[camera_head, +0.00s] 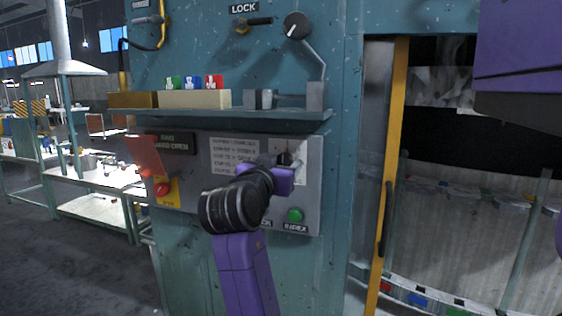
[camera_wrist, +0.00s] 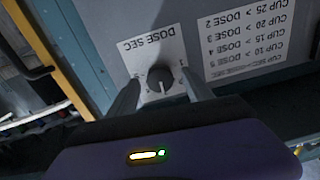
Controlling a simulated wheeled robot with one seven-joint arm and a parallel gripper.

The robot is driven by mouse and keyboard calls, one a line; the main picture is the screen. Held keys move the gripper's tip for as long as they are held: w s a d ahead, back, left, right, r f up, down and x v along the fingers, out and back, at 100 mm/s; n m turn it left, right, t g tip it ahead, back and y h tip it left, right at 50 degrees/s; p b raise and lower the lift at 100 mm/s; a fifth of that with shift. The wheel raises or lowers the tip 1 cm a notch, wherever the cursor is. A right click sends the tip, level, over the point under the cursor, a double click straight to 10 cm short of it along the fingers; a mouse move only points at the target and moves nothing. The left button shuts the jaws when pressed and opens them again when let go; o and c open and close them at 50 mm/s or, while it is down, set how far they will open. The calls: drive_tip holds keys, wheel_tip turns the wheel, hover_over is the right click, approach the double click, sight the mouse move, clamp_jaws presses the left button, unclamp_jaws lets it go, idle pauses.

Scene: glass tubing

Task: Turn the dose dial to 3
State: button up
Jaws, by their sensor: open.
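The dose dial (camera_wrist: 160,79) is a small dark round knob on a white plate (camera_wrist: 148,46) labelled "DOSE SEC", which appears upside down in the wrist view. A pale pointer mark on the knob points toward the bottom of that view. The scale numbers are too small or hidden to read surely. My gripper (camera_wrist: 161,84) is open, with one finger on each side of the dial. I cannot tell whether either finger touches it. In the head view, the dial (camera_head: 284,158) shows just beyond my gripper (camera_head: 289,168), partly covered by it.
A printed cup-and-dose sheet (camera_head: 234,156) is beside the dial. The panel also has a green INDEX button (camera_head: 295,215), a red button (camera_head: 162,188) and a red flap (camera_head: 145,156). A shelf (camera_head: 225,117) with coloured items juts out above. A yellow-edged opening (camera_head: 390,170) lies right.

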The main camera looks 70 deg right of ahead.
drive_tip(key=shift+d, duration=0.1)
clamp_jaws()
drive_tip(key=shift+n, duration=0.3)
unclamp_jaws()
